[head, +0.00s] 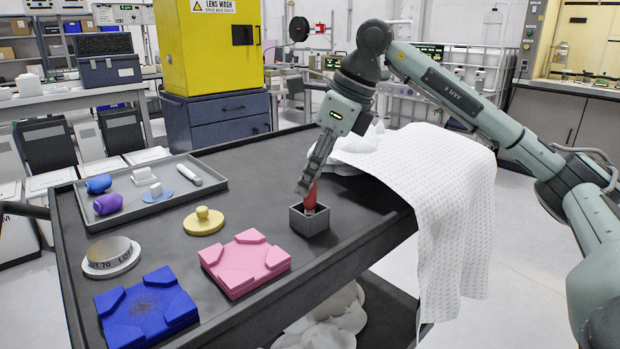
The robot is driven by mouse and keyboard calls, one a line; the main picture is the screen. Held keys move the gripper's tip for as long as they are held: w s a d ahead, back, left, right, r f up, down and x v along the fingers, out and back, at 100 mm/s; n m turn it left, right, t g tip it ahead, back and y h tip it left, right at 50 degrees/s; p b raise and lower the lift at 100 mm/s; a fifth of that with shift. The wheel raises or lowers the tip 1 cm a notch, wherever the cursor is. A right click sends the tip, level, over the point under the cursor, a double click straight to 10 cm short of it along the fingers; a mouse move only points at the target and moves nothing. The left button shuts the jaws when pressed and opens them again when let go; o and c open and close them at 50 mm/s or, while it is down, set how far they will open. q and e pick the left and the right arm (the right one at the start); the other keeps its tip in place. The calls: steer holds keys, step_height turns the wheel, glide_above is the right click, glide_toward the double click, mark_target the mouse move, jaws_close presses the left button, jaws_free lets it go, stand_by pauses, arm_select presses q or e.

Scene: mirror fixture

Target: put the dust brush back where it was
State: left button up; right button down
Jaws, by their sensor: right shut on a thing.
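The dust brush (310,197) has a red handle and stands upright, its lower end in or just over a small grey square holder (310,221). My right gripper (307,185) points down from above and is shut on the brush's handle. The fingers cover the top of the handle, and the holder's walls hide the brush's lower end. I cannot tell whether the brush touches the holder's floor. My left gripper is not in view.
A pink fixture (245,262), a blue fixture (147,310), a yellow knobbed disc (203,221) and a round ring piece (111,257) lie left on the dark table. A grey tray (215,183) holds small items. A white cloth (440,170) drapes over the right edge.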

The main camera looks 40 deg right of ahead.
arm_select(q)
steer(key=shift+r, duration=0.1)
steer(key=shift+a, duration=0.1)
arm_select(e)
steer(key=shift+f, duration=0.2)
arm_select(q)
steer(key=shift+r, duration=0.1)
arm_select(e)
steer(key=c, duration=1.4)
jaws_free()
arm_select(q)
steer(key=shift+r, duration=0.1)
arm_select(e)
steer(key=shift+r, duration=0.15)
arm_select(q)
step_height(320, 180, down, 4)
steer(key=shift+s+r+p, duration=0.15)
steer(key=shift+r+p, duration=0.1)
steer(key=shift+p, duration=0.35)
arm_select(e)
steer(key=v, duration=1.2)
steer(key=shift+r, duration=0.1)
